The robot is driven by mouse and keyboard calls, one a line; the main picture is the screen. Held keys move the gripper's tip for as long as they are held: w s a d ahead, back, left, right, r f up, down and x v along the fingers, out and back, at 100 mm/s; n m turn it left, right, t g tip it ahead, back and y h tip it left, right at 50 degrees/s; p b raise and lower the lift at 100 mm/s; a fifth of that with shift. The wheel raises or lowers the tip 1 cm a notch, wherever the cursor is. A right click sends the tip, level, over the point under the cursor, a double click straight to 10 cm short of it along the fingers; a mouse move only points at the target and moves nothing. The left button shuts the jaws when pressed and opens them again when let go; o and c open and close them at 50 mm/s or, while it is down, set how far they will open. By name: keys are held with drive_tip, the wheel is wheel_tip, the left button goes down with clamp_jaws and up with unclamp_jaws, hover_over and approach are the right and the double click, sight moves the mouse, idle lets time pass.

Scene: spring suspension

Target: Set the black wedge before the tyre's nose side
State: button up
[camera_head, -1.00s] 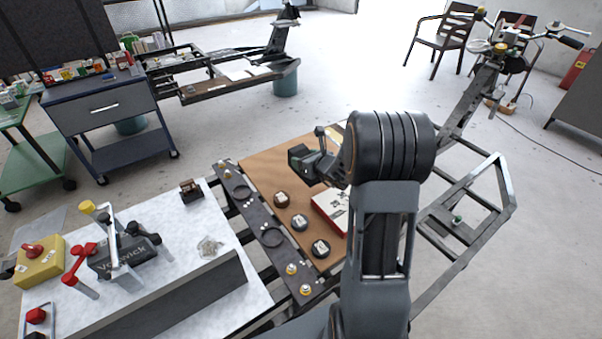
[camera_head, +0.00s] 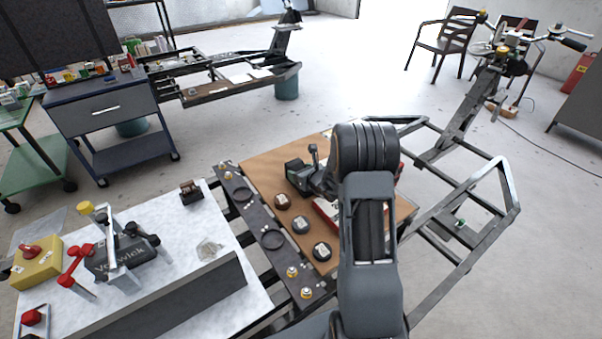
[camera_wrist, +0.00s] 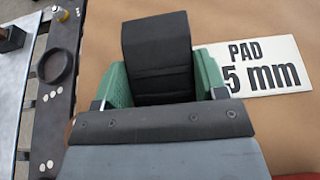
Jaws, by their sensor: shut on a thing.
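A black wedge-like block (camera_wrist: 158,48) with a sloped, ribbed face is in the wrist view. My gripper (camera_wrist: 162,82) is shut on it, with a green finger pad on each side. The block's far end sticks out past the fingertips, above the brown board (camera_wrist: 270,25). I cannot tell whether its underside touches the board. In the head view my gripper (camera_head: 302,178) is over the left half of the board, partly hidden by my wrist. I cannot make out a tyre in either view.
A white "PAD 5 mm" label (camera_wrist: 258,66) lies right of the gripper. A white-topped bench (camera_head: 185,225) stands left; an open metal frame (camera_head: 465,235) lies right.

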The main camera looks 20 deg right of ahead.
drive_tip(key=shift+r, duration=0.1)
drive_tip(key=o, duration=0.7)
drive_tip(key=shift+f, duration=0.25)
drive_tip(key=o, duration=0.5)
drive_tip(key=shift+r, duration=0.1)
